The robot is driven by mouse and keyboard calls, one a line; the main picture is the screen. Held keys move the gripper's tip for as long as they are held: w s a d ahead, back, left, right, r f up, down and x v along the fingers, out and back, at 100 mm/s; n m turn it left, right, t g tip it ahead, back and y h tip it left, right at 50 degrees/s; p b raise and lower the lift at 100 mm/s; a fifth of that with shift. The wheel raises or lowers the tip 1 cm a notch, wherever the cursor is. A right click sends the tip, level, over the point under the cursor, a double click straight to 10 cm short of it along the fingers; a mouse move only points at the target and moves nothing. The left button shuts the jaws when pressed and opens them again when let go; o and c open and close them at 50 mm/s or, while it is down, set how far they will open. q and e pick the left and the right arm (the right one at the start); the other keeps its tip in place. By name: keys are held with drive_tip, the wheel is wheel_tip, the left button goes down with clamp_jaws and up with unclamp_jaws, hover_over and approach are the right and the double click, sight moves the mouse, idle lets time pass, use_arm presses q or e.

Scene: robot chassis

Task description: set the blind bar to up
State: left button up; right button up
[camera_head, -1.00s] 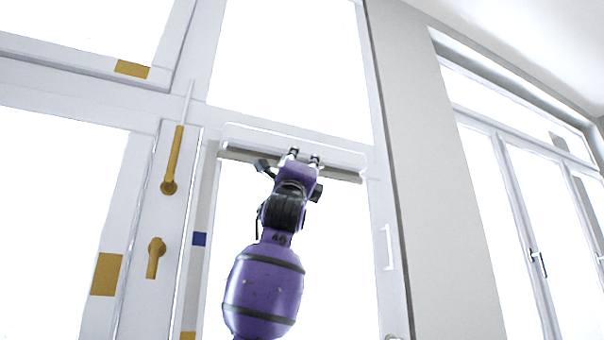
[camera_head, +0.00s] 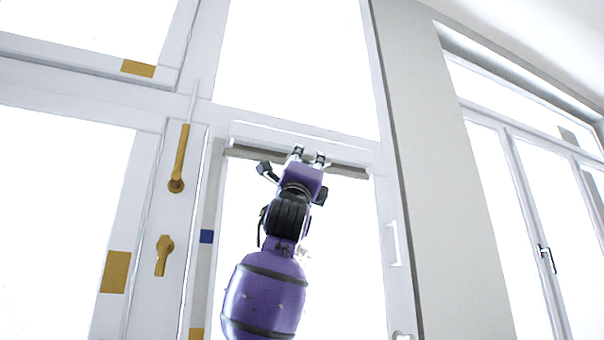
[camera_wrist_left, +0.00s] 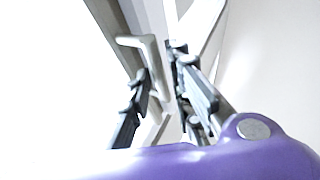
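The blind bar (camera_head: 345,170) is a long grey bar across the top of the tall middle window pane, just below the white crosspiece, and tilts slightly down to the right in the picture. My left gripper (camera_head: 309,156) reaches up to the middle of the bar. Its two fingertips are apart and overlap the bar's lower edge; whether they touch it I cannot tell. In the left wrist view the fingers (camera_wrist_left: 166,98) also stand apart, with a pale handle-shaped piece seen beyond them. I cannot make out the bar there. My right gripper is out of view.
Gold handles (camera_head: 178,160) (camera_head: 164,255) are on the window frame to the left. A white handle (camera_head: 394,245) is on the frame to the right. A grey wall strip (camera_head: 440,200) and more windows lie further right.

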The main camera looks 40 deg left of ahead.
use_arm(q)
drive_tip(key=v, duration=0.9)
drive_tip(key=shift+a+r, duration=0.1)
drive_tip(key=shift+r, duration=0.05)
